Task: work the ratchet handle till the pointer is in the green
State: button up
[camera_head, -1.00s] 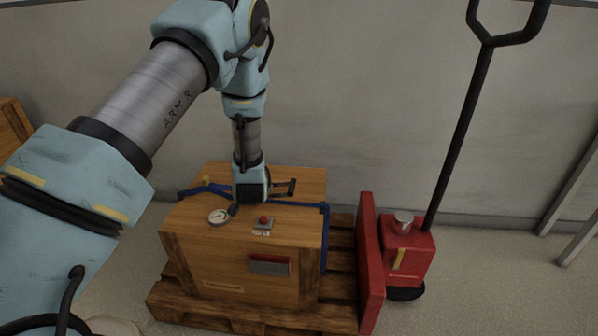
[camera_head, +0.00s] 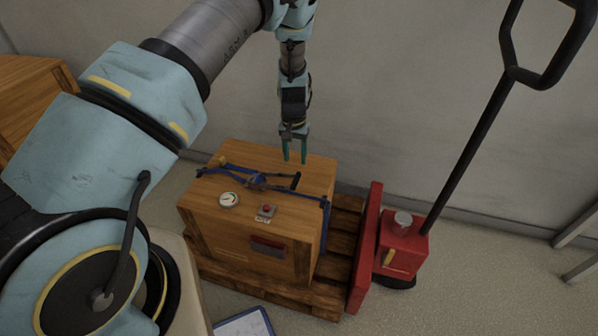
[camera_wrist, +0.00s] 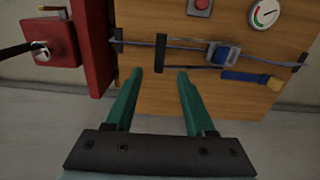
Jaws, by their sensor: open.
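The ratchet (camera_head: 256,181) sits on a blue strap across the top of the wooden crate (camera_head: 218,237). Its dark handle (camera_head: 296,182) points right and ends in a crossbar; in the wrist view the handle grip (camera_wrist: 160,53) stands just beyond my fingertips. A round white gauge (camera_head: 229,200) lies on the crate top and also shows in the wrist view (camera_wrist: 264,13); its pointer is too small to read surely. My gripper (camera_head: 295,160) points down with its green fingers apart and empty, above the crate's back part. In the wrist view the fingers (camera_wrist: 158,72) are apart from the handle.
A red button box (camera_head: 266,210) sits on the crate top near the gauge. The crate stands on a wooden pallet (camera_head: 330,298), with a red pallet jack (camera_head: 403,248) and its tall black handle at right. A wall (camera_head: 400,100) rises behind. A clipboard (camera_head: 245,326) lies at the bottom.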

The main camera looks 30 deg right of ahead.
aim_at(296, 179)
notch_tip(296, 179, down, 9)
jog(key=shift+f+p, duration=0.15)
jog(key=shift+p, duration=0.9)
grip_shut()
dwell(0.7)
